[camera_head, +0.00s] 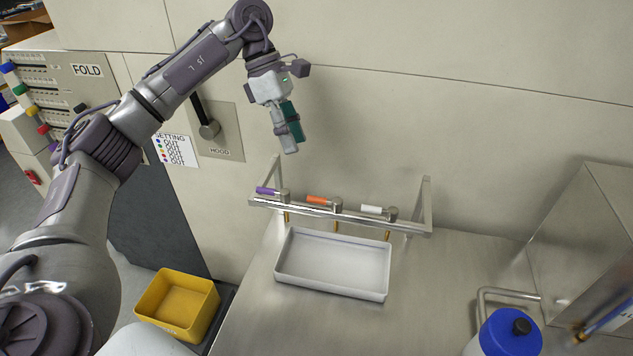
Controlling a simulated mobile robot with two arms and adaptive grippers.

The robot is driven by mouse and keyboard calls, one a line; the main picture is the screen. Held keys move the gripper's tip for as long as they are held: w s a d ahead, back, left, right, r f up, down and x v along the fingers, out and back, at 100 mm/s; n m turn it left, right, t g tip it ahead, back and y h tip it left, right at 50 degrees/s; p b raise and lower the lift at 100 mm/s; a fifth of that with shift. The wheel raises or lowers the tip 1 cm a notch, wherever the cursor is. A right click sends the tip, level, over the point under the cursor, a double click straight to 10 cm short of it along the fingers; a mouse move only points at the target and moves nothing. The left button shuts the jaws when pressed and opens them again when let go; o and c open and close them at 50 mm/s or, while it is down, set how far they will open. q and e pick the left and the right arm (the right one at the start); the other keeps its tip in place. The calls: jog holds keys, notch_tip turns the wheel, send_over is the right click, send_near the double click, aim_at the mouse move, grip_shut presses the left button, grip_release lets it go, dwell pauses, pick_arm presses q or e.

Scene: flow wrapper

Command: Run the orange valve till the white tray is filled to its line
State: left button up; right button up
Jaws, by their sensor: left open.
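The orange valve (318,200) is the middle of three valve handles on a metal rail (345,215), between a purple handle (267,191) and a white handle (372,209). The white tray (330,294) stands on the steel counter below the rail. My left gripper (291,147) is open and empty, pointing down in front of the wall, above the rail and apart from the valves. My right gripper is not in view.
A hood lever (208,127) is on the wall left of my left gripper. A yellow bin (177,305) stands at lower left. A blue-capped bottle (509,333) and a steel box (590,225) are at right. The counter (440,277) right of the tray is clear.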

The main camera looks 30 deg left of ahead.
pick_arm(q)
jog(key=p, duration=0.1)
send_near(315, 197)
jog(key=f, duration=0.2)
jog(key=x, duration=0.2)
jog(key=p+x, duration=0.1)
jog(key=x, duration=0.2)
jog(key=shift+d+p, duration=0.3)
jog(key=shift+d, duration=0.2)
jog(key=shift+s+d+f, duration=0.1)
jog(key=shift+d+f, duration=0.05)
jog(key=shift+f, duration=0.35)
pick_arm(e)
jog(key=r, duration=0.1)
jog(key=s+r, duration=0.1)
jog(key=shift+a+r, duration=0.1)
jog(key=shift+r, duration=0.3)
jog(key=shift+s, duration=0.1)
pick_arm(q)
grip_shut()
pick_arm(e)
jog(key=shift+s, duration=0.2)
